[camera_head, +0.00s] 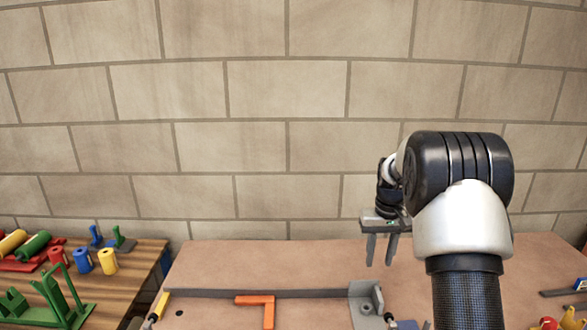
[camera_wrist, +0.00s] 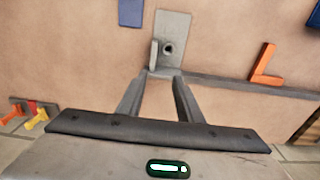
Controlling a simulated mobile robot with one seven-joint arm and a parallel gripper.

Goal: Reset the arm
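My gripper (camera_head: 380,258) hangs above the brown board (camera_head: 240,258), to the left of my forearm, with its fingers pointing down. Its two fingers are apart with nothing between them. In the wrist view my gripper (camera_wrist: 162,82) also shows open and empty. A grey bracket (camera_wrist: 175,25) with a round hole lies beyond the fingertips there. In the head view the bracket (camera_head: 362,310) is near the front of the board, below my gripper.
A grey bar (camera_head: 220,293) and an orange L-shaped piece (camera_head: 267,312) lie on the board. A wooden table (camera_head: 140,262) at left carries a green frame (camera_head: 62,300) and coloured parts. A brick wall (camera_head: 290,100) stands behind. The board's back middle is clear.

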